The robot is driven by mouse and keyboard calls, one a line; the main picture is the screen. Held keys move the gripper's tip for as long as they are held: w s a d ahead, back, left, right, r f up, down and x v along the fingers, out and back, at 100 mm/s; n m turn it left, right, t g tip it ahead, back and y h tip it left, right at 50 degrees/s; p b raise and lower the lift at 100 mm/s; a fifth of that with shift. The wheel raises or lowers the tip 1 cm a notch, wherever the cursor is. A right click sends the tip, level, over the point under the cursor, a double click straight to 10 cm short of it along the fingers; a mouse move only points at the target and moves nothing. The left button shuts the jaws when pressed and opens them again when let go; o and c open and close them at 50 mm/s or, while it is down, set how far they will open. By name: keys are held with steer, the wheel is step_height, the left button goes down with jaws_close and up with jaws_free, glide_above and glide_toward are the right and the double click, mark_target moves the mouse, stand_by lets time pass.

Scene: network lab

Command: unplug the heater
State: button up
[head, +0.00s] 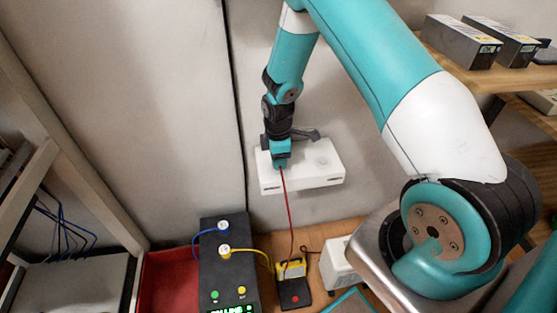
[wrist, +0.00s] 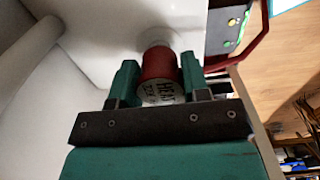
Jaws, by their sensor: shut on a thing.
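The red plug (wrist: 158,65) has a pale end label whose partly visible letters seem to read "HEATER". My gripper (wrist: 160,76) is shut on it, one teal finger on each side. The plug is at a round socket of the white outlet box (wrist: 105,35); I cannot tell how deep it sits. In the head view my gripper (head: 281,160) is at the front of the white outlet box (head: 318,168) on the wall and hides the plug. A red cable (head: 288,205) hangs from there to a small yellow and black device (head: 292,284) below.
A black box (head: 225,262) with blue and yellow leads stands on the bench, left of the device. A red tray (head: 165,285) is farther left. A white unit (head: 338,265) stands to the right. Grey boxes (head: 462,42) lie on the upper right shelf.

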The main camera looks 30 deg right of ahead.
steer(key=shift+r+p, duration=1.6)
steer(key=shift+r, duration=0.55)
